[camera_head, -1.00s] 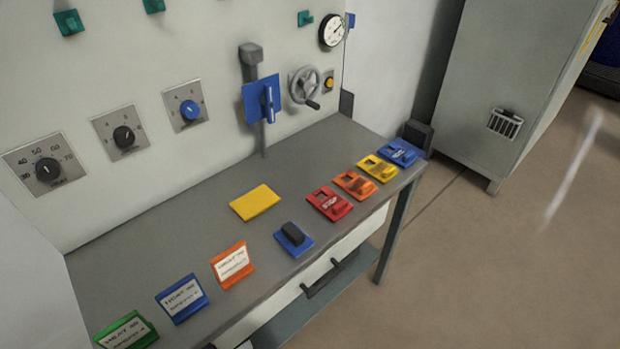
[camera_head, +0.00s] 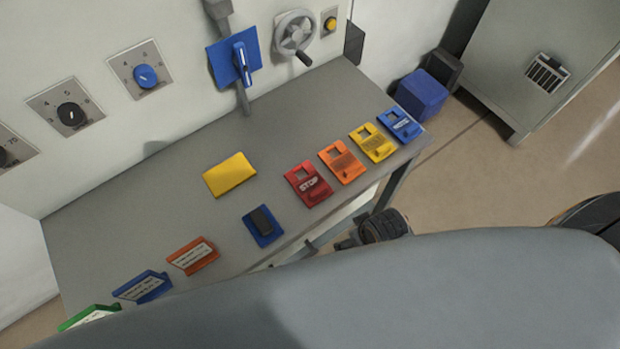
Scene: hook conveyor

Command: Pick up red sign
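The red sign (camera_head: 308,184) lies flat on the grey table (camera_head: 290,130), near its front edge. It has a square opening at its far end and a white STOP label. A dark end of my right arm, with what looks like my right gripper (camera_head: 352,240), shows just beyond the table's front edge, to the lower right of the red sign and apart from it. Its fingers are too hidden to tell open from shut. My large grey arm link covers the bottom of the view. My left gripper is not in view.
An orange sign (camera_head: 341,161), a yellow sign (camera_head: 373,143) and a blue sign (camera_head: 400,125) lie in a row right of the red one. A yellow plate (camera_head: 230,175) and a blue block with a black top (camera_head: 263,226) lie left. A blue box (camera_head: 421,95) stands behind the table's right end.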

